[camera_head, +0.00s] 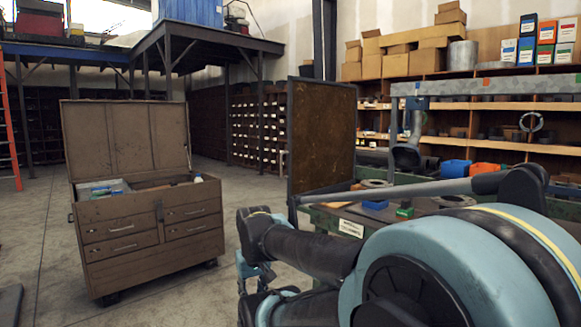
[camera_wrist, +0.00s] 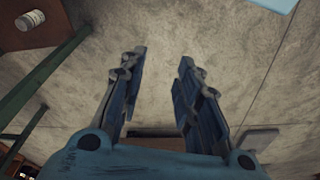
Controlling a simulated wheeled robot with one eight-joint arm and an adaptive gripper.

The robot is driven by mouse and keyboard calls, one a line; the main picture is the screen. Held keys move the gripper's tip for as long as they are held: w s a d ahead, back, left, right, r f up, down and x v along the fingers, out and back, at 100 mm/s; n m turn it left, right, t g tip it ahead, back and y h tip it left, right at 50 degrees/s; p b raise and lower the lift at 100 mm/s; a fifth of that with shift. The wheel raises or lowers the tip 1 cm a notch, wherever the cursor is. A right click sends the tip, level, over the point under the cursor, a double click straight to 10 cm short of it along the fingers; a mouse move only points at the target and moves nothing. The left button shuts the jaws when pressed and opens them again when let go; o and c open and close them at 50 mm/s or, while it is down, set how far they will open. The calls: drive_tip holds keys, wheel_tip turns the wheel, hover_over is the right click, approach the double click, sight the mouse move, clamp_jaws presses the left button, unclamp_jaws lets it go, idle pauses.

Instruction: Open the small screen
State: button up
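A dark brown, rust-stained rectangular panel (camera_head: 320,135), which looks like the small screen, stands upright at the left end of the workbench (camera_head: 345,227). In the head view, part of my gripper (camera_head: 252,268) shows low beside my arm, below and left of the panel. It is apart from the panel.
An open brown tool chest (camera_head: 150,233) with drawers stands on the floor at left. Shelves (camera_head: 500,145) with boxes line the back right. A white can (camera_wrist: 33,20) shows in the wrist view. Floor between chest and bench is clear.

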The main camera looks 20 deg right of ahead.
drive_tip(key=shift+w, duration=0.1)
drive_tip(key=w+d+r+m+h, duration=0.4)
drive_tip(key=w+d+r, duration=0.3)
drive_tip(key=w+r, duration=0.3)
drive_tip(key=w+d+r+m+h, duration=0.5)
drive_tip(key=w+r, duration=0.3)
drive_tip(key=w, duration=0.4)
drive_tip(key=w+r+m+h, duration=0.4)
drive_tip(key=w+r, duration=0.1)
drive_tip(key=w, duration=0.9)
drive_tip(key=w+r+m+h, duration=0.3)
drive_tip(key=w+r+h, duration=0.15)
drive_tip(key=w, duration=0.85)
drive_tip(key=w+d, duration=0.1)
drive_tip(key=d, duration=1)
drive_tip(key=w+d, duration=0.1)
drive_tip(key=d, duration=0.4)
drive_tip(key=shift+w+d+f, duration=0.15)
drive_tip(key=shift+w+f, duration=0.05)
drive_tip(key=shift+w, duration=0.15)
clamp_jaws()
